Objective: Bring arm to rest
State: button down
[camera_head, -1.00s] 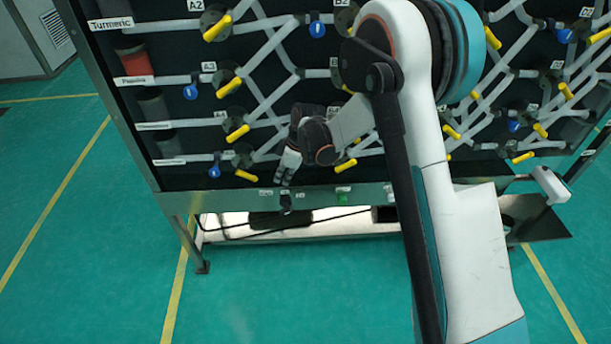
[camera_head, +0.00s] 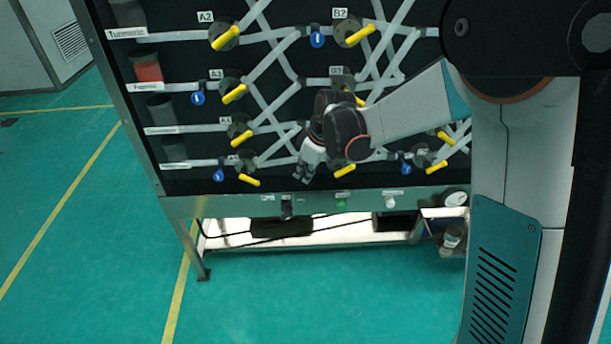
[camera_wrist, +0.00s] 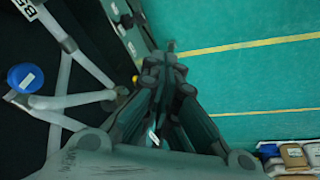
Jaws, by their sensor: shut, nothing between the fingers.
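My gripper (camera_head: 309,170) hangs in front of the lower part of the black pipe panel in the head view, its fingers pointing down. In the wrist view its fingers (camera_wrist: 168,65) are together with nothing between them. My arm covers the right side of the head view and hides that part of the panel.
The panel frame (camera_head: 240,205) carries yellow-handled valves (camera_head: 227,37), blue tags (camera_head: 317,40) and a green button (camera_head: 341,204) on its lower edge. Green floor (camera_head: 300,300) in front is clear. Containers (camera_wrist: 292,155) show in the wrist view.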

jog(key=shift+s+d+r, duration=0.1)
dwell(0.5)
jog(key=s+d+r+m+t+h, duration=0.15)
jog(key=s+d+r+m, duration=0.25)
jog(key=s+d+r, duration=0.45)
jog(key=s+d+r+m+t+h, duration=0.15)
jog(key=s+d+r+m, duration=0.35)
jog(key=s, duration=0.6)
jog(key=s+d+m+t, duration=0.1)
jog(key=s+m, duration=0.1)
jog(key=s, duration=0.6)
jog(key=shift+s+d+m+t, duration=0.2)
jog(key=shift+m+t, duration=0.1)
